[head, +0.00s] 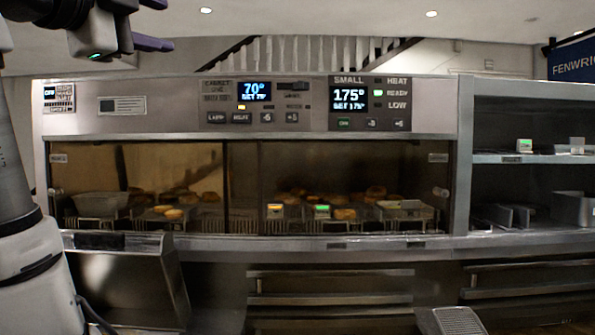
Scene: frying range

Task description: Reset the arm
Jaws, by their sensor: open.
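My gripper (163,24) is at the top left of the head view, raised high, above the level of the cabinet's control panel. Its dark body has a small green light, and its purple fingers point right. The fingers are apart with nothing between them. The upper finger is partly cut off by the top edge of the picture. My white and grey arm runs along the left edge, and its middle part is out of view.
A steel heated cabinet (168,121) with glass doors spans the middle and holds trays of browned food. A steel bin (115,280) stands below at left. Shelves (540,158) with pans are at right. Drawers (330,285) lie below. The space before the glass is clear.

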